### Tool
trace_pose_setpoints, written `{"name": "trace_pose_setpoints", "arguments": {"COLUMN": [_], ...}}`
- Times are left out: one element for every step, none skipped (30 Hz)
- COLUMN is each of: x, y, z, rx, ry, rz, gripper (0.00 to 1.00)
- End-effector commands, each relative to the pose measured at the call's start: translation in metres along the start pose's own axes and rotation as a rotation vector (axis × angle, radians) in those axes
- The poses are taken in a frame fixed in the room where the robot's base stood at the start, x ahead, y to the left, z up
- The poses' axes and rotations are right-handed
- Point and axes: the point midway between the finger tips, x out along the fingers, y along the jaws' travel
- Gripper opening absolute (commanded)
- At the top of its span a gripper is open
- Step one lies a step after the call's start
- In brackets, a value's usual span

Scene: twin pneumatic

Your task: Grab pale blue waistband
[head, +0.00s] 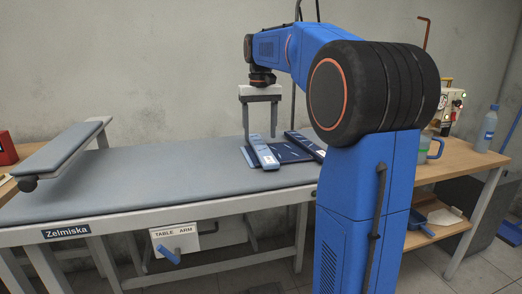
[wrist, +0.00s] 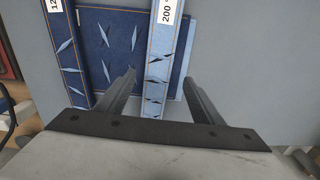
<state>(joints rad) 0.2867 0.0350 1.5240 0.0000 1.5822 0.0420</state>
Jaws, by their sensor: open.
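The pale blue waistband (wrist: 158,62) is a long strip with dark slits and a white label reading "200". It lies over dark denim pieces and also shows on the table in the head view (head: 265,157). My gripper (head: 260,140) points down over it, open and empty. In the wrist view the two fingers of my gripper (wrist: 158,78) stand on either side of the strip, with gaps to it. The exact height of the fingertips above the table is unclear. The strip's near end is hidden behind the gripper body.
A darker blue strip (wrist: 66,58) with a partly cut-off label lies to the left in the wrist view. Dark denim (wrist: 108,30) lies beneath. The grey padded table (head: 130,175) is mostly clear; a raised padded arm board (head: 62,155) stands at left. A side table (head: 455,160) holds a mug and bottle.

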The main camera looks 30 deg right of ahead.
Motion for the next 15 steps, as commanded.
{"name": "trace_pose_setpoints", "arguments": {"x": [0.008, 0.012, 0.018, 0.022, 0.026, 0.03, 0.034, 0.036, 0.039, 0.041, 0.042, 0.043, 0.043, 0.043, 0.043], "y": [0.002, 0.002, 0.004, 0.004, 0.004, 0.004, 0.004, 0.004, 0.004, 0.004, 0.004, 0.004, 0.004, 0.004, 0.004], "z": [0.0, -0.001, -0.001, -0.001, -0.001, -0.001, -0.001, -0.001, -0.001, -0.002, -0.001, -0.001, -0.001, -0.001, -0.001], "rx": [0.001, 0.001, 0.001, 0.001, 0.0, 0.0, 0.0, 0.0, 0.0, 0.0, 0.0, 0.0, 0.0, 0.0, 0.0], "ry": [-0.003, -0.002, -0.003, -0.003, -0.002, -0.002, -0.003, -0.002, -0.001, 0.0, 0.0, 0.0, 0.0, 0.0, 0.0], "rz": [0.0, 0.0, 0.0, 0.0, 0.0, 0.0, 0.0, 0.0, 0.0, 0.0, 0.0, 0.0, 0.0, 0.0, 0.0], "gripper": [0.61, 0.61, 0.61, 0.61, 0.61, 0.61, 0.61, 0.61, 0.61, 0.61, 0.61, 0.61, 0.61, 0.61, 0.61]}}
